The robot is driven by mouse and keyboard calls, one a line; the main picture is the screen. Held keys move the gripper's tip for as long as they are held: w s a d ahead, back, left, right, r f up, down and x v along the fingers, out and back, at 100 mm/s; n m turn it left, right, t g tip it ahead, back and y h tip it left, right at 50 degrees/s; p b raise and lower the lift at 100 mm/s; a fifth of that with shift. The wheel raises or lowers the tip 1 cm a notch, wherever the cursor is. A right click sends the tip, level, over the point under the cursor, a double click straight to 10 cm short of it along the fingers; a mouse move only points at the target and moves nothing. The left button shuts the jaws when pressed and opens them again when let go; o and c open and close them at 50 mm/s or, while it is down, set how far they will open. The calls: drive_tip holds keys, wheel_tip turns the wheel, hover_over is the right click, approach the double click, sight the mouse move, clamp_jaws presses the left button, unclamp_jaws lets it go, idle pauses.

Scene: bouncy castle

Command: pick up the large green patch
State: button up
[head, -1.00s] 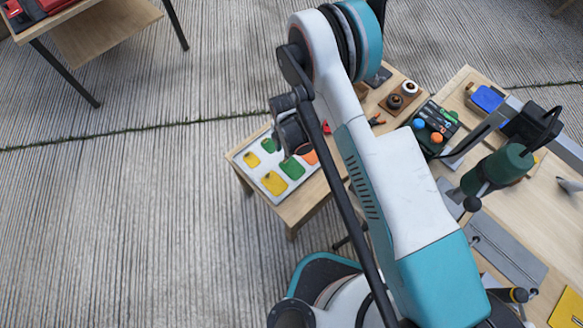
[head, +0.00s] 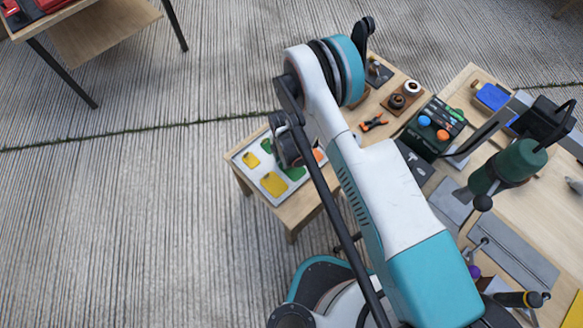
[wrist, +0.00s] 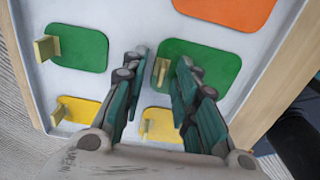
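The large green patch (wrist: 213,57) lies on a white tray (wrist: 122,20) in the wrist view, with a small tan handle (wrist: 161,72) standing up near its left side. In the head view its green edge (head: 294,173) shows, the rest hidden by my arm. My gripper (wrist: 162,65) is open above the patch, with one finger on each side of the handle and a gap to it. The left finger is over the tray beside the patch edge, the right finger over the patch. I cannot tell how far the fingertips are above the surface.
A smaller green patch (wrist: 76,47), two yellow patches, one at the left (wrist: 78,110), and an orange patch (wrist: 228,10) share the tray. To the right are orange-handled pliers (head: 373,123), a dark toolbox (head: 432,127) and a green drill press (head: 505,165).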

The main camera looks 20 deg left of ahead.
clamp_jaws()
drive_tip(key=shift+r, duration=0.15)
